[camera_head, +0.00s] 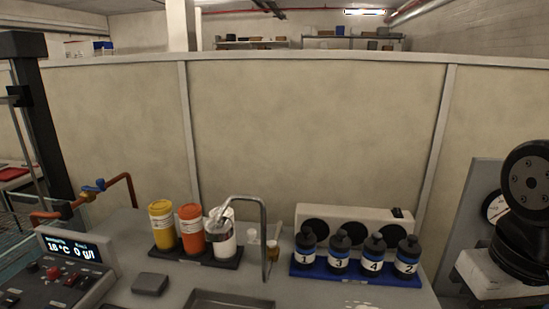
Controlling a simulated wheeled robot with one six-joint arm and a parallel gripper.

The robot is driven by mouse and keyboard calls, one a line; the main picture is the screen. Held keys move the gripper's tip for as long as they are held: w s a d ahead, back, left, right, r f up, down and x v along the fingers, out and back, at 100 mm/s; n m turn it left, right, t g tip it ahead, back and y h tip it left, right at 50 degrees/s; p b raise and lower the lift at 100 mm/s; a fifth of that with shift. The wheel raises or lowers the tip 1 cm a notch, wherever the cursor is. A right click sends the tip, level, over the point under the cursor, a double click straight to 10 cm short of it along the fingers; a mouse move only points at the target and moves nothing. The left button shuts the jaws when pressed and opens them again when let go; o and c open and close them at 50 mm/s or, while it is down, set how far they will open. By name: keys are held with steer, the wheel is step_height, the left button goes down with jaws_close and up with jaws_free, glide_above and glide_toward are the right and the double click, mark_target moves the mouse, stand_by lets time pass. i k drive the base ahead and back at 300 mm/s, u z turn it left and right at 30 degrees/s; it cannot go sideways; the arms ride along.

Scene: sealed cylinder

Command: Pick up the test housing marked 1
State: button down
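The test housing marked 1 (305,247) is a dark bottle-like cylinder with a narrower top and a white label band. It stands upright at the left end of a blue tray (358,274). Similar housings marked 3 (339,253), 4 (373,254) and 2 (407,257) stand to its right in that order. My gripper is not in view, so whether it is open or shut does not show.
A white box (352,217) with dark round openings stands behind the housings. A bent metal tap (264,228) rises left of the tray, above a sink (228,300). Yellow (162,227), orange (191,229) and white (222,240) containers stand further left. A control panel (70,262) is at far left.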

mark_target(305, 240)
steer(key=u, duration=0.05)
steer(key=k, duration=0.5)
steer(key=z, duration=2.55)
steer(key=k, duration=1.4)
steer(key=u, duration=1.65)
steer(key=i, duration=1)
